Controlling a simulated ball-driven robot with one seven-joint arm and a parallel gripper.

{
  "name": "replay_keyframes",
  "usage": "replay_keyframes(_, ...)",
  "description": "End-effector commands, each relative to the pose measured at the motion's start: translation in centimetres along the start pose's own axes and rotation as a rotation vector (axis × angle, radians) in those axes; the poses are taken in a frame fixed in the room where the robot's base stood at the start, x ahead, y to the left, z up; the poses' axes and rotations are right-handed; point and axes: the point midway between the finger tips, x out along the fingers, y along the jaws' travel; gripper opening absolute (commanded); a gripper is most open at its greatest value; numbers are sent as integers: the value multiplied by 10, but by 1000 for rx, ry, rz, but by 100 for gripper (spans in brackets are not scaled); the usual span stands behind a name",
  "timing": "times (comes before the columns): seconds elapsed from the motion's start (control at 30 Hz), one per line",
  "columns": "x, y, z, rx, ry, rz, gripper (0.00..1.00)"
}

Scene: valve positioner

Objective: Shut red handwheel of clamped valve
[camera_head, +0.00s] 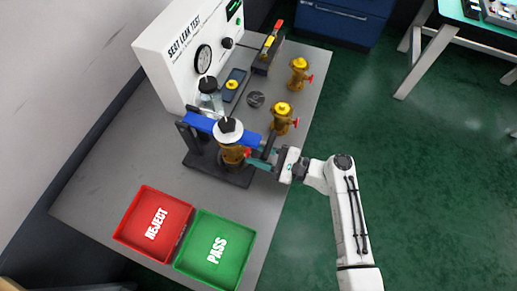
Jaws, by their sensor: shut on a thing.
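The clamped valve (231,154) is a brass body with a white and black top, upright in a dark clamp stand (205,167) with a blue bar (200,124). Its red handwheel (248,154) faces right, partly hidden by my gripper's teal fingers. My gripper (258,158) reaches in from the right and is shut on the red handwheel. How far the handwheel is turned cannot be told.
Two loose brass valves (299,75) (281,120) with red handwheels stand along the table's right edge, one close behind my gripper. A white seat leak test panel (185,45) stands at the back. Red REJECT (133,226) and green PASS (195,262) trays lie in front.

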Motion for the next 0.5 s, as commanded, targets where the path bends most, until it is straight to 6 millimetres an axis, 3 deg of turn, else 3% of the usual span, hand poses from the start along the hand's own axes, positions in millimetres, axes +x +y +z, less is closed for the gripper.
replay_keyframes(0.5, -1, 0, -1, 231, 4, -2, 5)
